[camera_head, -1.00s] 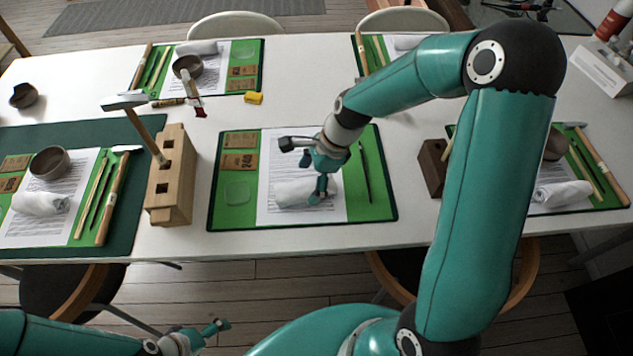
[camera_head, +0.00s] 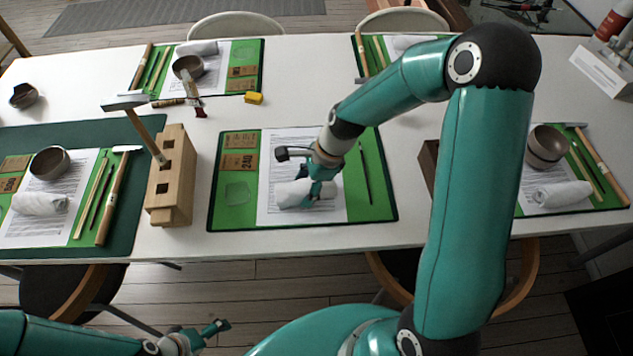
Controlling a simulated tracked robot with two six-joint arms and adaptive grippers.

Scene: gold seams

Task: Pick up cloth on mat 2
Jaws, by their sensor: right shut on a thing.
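A rolled white cloth (camera_head: 290,193) lies over the printed sheet on the middle green mat (camera_head: 232,214). My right gripper (camera_head: 313,197) reaches down from above and is shut on the right part of this cloth, partly hiding it. I cannot tell whether the cloth is clear of the sheet. My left gripper (camera_head: 217,329) is low in front of the table, away from the mats; its fingers are too small to tell open from shut.
A wooden block (camera_head: 172,190) holding a hammer stands left of the middle mat. A thin dark tool (camera_head: 365,175) lies on the mat's right side. Other mats with cloths and bowls (camera_head: 548,145) lie left, right and behind. A yellow piece (camera_head: 253,98) lies behind.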

